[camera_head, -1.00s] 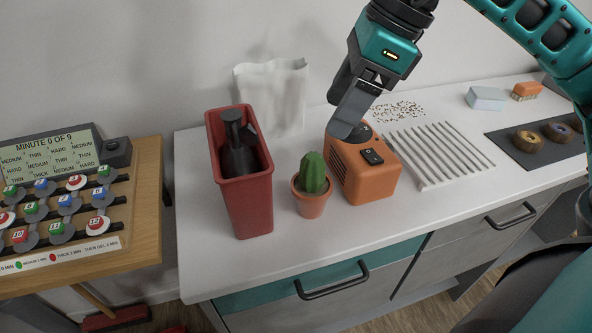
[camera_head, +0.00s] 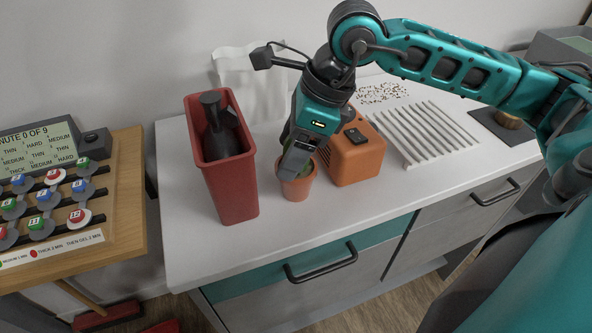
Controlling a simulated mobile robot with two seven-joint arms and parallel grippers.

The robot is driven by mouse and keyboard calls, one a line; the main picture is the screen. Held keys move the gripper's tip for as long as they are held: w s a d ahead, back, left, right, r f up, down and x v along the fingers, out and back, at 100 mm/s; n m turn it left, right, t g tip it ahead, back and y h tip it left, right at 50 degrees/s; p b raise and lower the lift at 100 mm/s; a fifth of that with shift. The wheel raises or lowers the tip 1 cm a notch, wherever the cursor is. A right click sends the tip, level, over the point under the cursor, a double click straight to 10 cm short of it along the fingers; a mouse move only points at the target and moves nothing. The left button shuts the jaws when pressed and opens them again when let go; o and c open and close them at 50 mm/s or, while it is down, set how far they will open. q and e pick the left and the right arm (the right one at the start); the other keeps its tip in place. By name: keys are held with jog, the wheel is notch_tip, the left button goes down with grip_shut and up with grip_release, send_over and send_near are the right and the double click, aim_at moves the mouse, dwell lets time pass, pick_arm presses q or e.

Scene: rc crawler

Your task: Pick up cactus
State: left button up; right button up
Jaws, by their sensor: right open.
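The cactus is a small green plant in a terracotta pot (camera_head: 296,188) on the white counter, between the red bin and the orange box. My right gripper (camera_head: 294,168) is directly over the pot, pointing down, and covers most of the green plant. It is open. Whether its fingers touch the plant cannot be told from this view. My left gripper is not in view.
A tall red bin (camera_head: 232,190) holding a dark bottle (camera_head: 222,135) stands close on the left. An orange box (camera_head: 357,160) with a dark switch stands close on the right. A white bag (camera_head: 240,75) is behind. A white slatted rack (camera_head: 428,130) lies further right.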

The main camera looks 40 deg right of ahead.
jog(key=shift+c, duration=0.5)
grip_shut()
